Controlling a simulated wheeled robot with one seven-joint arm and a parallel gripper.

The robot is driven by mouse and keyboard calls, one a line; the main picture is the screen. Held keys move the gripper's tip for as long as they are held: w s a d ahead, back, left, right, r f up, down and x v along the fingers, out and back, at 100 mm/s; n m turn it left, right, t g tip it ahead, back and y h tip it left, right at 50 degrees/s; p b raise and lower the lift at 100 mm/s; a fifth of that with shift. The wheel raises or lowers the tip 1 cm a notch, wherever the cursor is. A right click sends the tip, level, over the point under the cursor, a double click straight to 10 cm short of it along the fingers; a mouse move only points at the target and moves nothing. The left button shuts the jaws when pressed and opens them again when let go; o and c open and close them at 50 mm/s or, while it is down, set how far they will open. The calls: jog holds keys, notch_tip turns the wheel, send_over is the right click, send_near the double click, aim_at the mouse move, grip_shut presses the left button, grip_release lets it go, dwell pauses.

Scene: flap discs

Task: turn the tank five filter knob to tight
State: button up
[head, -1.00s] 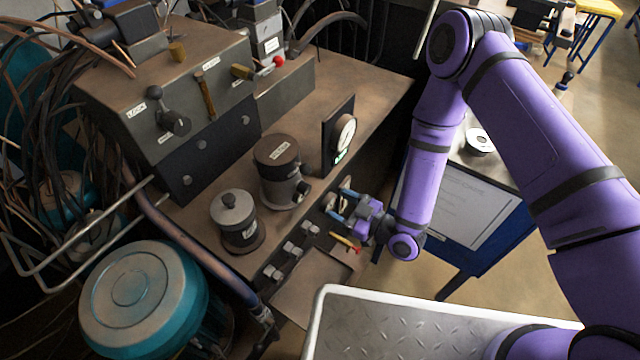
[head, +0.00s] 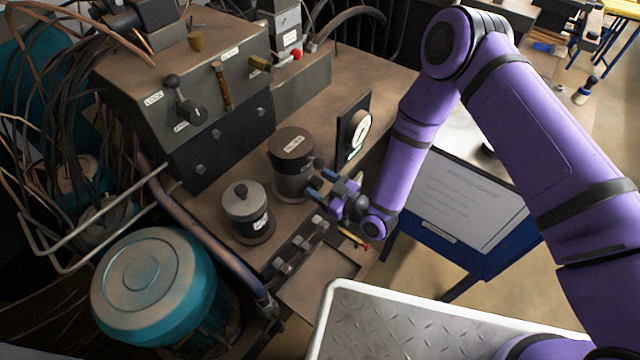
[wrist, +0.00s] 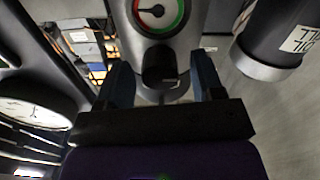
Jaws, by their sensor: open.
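The filter canister (head: 292,170) has a brown top and a grey body and stands on the bench. Its black knob (wrist: 160,66) sticks out below a small round dial (wrist: 158,14) with a pointer and a red and green ring. My gripper (head: 322,186) is open in front of the canister, pointing left at it. In the wrist view the knob lies between my two blue fingers, one on each side, with gaps visible on both sides. I cannot read a tank number on this canister.
A smaller lidded canister (head: 246,212) stands left of it. A dial on an upright black panel (head: 354,130) stands behind and right. A row of small valves (head: 300,243) lines the bench front. A lever box (head: 180,85) is at the back left.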

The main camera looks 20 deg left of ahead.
jog(key=shift+a, duration=0.1)
jog(key=c, duration=0.9)
jog(key=shift+w+m, duration=0.1)
jog(key=shift+m, duration=0.7)
jog(key=m, duration=0.3)
jog(key=o, duration=0.9)
